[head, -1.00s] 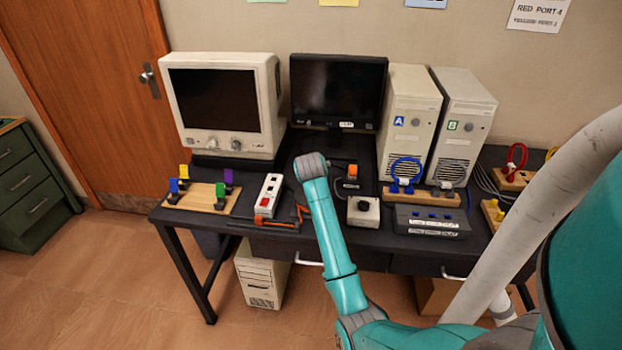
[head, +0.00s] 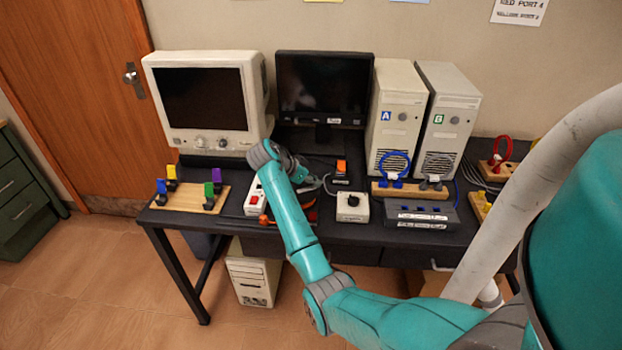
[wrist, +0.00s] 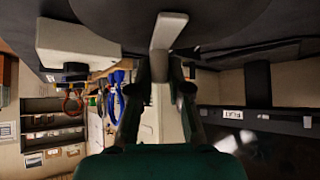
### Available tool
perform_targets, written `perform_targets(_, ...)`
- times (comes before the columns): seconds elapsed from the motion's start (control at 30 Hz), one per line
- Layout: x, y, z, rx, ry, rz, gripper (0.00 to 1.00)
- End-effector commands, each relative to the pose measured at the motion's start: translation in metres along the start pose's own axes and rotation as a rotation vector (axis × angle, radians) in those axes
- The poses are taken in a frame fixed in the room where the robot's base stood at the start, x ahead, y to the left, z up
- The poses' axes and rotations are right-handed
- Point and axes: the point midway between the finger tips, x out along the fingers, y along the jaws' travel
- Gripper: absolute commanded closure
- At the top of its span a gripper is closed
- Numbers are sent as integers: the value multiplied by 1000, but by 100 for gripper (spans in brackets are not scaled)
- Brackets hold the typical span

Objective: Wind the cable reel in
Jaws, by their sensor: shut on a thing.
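My gripper (wrist: 165,65) is closed around a pale bar (wrist: 168,33) in the wrist view; the bar stands off a large dark rounded surface (wrist: 235,18). This looks like a crank on the cable reel, but I cannot be sure. In the head view my gripper (head: 311,184) is low over the desk, partly behind my arm. Orange pieces show on both sides of the arm, a small orange knob (head: 263,219) on the left among them; they may belong to the reel. Most of the reel is hidden by my arm.
A white box with a black knob (head: 352,207) stands close on the right. A power strip (head: 254,199) and a wooden board with coloured clips (head: 190,199) are on the left. The monitors and two computer towers (head: 397,125) stand behind. The floor at front left is clear.

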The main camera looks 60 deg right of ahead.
Motion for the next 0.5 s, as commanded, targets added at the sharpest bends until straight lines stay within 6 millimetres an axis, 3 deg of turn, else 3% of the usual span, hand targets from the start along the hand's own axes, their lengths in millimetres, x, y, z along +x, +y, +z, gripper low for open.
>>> perform_targets(0.5, -2, 13, 5, 199, -2, 205, 100)
